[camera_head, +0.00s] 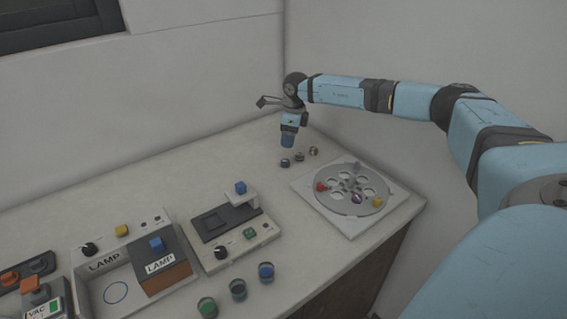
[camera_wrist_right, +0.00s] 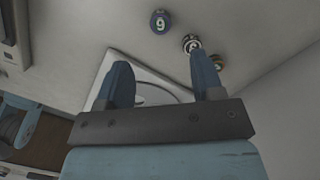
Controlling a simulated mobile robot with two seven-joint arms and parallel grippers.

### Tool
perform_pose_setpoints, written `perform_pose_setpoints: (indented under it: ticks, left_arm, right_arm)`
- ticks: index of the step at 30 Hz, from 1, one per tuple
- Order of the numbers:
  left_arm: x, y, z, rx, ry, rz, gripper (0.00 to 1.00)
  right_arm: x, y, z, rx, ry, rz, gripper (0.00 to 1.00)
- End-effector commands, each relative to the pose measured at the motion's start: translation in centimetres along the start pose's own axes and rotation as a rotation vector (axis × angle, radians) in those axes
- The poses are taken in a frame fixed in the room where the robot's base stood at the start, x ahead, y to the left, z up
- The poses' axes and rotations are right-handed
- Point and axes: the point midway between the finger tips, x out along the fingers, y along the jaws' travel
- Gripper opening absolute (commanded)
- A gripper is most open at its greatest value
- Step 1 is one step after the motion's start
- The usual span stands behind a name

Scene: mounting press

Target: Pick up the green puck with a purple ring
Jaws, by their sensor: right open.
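A small dark puck with a green number on its top and a bluish-purple rim (camera_wrist_right: 160,21) lies on the bench in the right wrist view; it best fits the green puck with a purple ring. In the head view it seems to be the leftmost (camera_head: 285,162) of three small pucks in a row, too small there to read its colours. My right gripper (camera_head: 288,143) points down just above and behind this row. In the wrist view its two fingers (camera_wrist_right: 157,82) are apart with nothing held between them. My left gripper is not in view.
Two more pucks (camera_head: 299,156) (camera_head: 313,150) lie close to the right of it. A white-based round carousel (camera_head: 318,205) stands nearby at right. A press-like unit (camera_head: 205,255), a lamp box (camera_head: 90,285) and three jars (camera_head: 238,289) stand in front. Walls border the bench behind.

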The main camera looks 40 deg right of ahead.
Motion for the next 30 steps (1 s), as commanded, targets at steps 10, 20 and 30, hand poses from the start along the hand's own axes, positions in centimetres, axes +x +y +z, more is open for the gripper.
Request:
perform_pose_setpoints:
  ticks: [10, 20, 30]
  left_arm:
    - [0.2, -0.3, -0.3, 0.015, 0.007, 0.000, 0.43]
    - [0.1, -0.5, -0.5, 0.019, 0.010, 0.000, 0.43]
    - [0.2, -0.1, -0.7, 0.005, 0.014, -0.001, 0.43]
  right_arm:
    - [4.2, 0.0, 0.1, -0.001, -0.002, 0.000, 0.61]
    - [8.1, 0.1, -0.1, -0.001, 0.001, 0.002, 0.61]
    - [9.4, 0.0, -0.1, -0.001, -0.002, 0.001, 0.59]
